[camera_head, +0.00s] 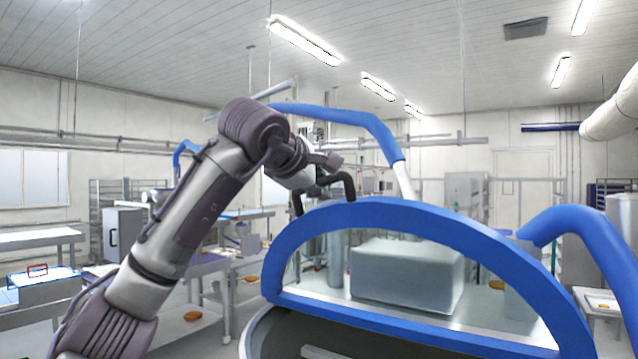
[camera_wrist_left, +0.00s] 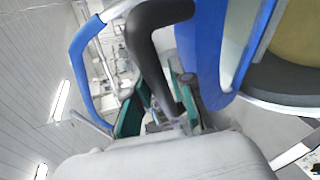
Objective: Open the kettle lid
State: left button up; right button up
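The kettle lid (camera_head: 440,217) shows in the head view as a half-round blue rim around a see-through pane. It stands steeply above the dark rim of the kettle (camera_head: 262,333). A black bent handle (camera_head: 299,203) is at the lid's upper left; it also crosses the left wrist view (camera_wrist_left: 146,55). My left gripper (camera_head: 327,168) is at this handle. In the left wrist view its green-padded fingers (camera_wrist_left: 162,104) are apart, with the handle reaching between them. Contact with the pads is hard to make out. My right gripper is not in view.
Blue tubular arms (camera_head: 345,117) rise behind the lid, and another (camera_head: 575,225) stands to the right. A grey box (camera_head: 405,275) shows through the pane. Work tables (camera_head: 40,238) stand at the left, with open floor between them.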

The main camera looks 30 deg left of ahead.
pick_arm(q)
jog(key=shift+o, duration=1.2)
jog(key=shift+w+f, duration=0.1)
jog(key=shift+w, duration=0.05)
jog(key=v, duration=1.2)
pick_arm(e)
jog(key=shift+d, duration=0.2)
